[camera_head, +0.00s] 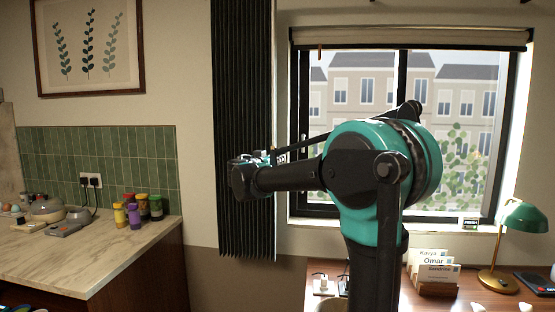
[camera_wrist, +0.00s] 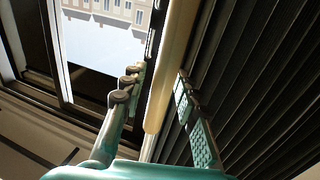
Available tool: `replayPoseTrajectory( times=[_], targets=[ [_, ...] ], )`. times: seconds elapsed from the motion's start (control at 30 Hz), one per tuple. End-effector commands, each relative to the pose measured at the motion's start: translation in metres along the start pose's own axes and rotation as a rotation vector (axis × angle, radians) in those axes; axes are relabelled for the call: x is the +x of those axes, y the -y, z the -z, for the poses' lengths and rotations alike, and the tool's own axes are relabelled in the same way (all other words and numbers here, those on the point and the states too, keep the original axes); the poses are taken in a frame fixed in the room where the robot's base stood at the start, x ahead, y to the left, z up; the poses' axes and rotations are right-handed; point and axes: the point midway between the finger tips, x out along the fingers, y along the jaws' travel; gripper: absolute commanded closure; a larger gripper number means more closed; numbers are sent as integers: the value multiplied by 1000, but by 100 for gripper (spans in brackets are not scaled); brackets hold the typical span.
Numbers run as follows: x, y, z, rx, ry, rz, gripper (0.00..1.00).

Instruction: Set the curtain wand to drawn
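The dark pleated curtain (camera_head: 243,90) hangs gathered to the left of the window in the head view. In the wrist view its folds (camera_wrist: 260,70) fill the right side. A cream rod, which looks like the curtain wand (camera_wrist: 168,75), runs down the middle of the wrist view, its rounded lower end toward my palm. My gripper (camera_wrist: 160,76) is open, with one finger on each side of the wand. The right finger looks close to the wand; a narrow gap shows at the left finger. In the head view my gripper (camera_head: 270,157) is at the curtain's right edge, and the wand is not clearly visible.
The window (camera_head: 450,120) with a rolled blind (camera_head: 410,39) is right of the curtain. A desk holds a card holder (camera_head: 436,284) and a green lamp (camera_head: 524,217). A counter (camera_head: 80,250) with jars and a kettle stands left.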

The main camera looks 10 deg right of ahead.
Motion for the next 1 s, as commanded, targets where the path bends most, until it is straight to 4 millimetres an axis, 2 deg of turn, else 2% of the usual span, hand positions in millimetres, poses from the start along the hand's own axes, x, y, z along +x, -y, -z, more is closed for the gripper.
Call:
replayPoseTrajectory(
  times=[0.2, 0.53, 0.77, 1.0],
  targets=[
    [20, 0, 0, 0, 0, -1, 70],
    [22, 0, 0, 0, 0, 1, 70],
    [22, 0, 0, 0, 0, 1, 98],
    [22, 0, 0, 0, 0, 1, 100]
  ],
)
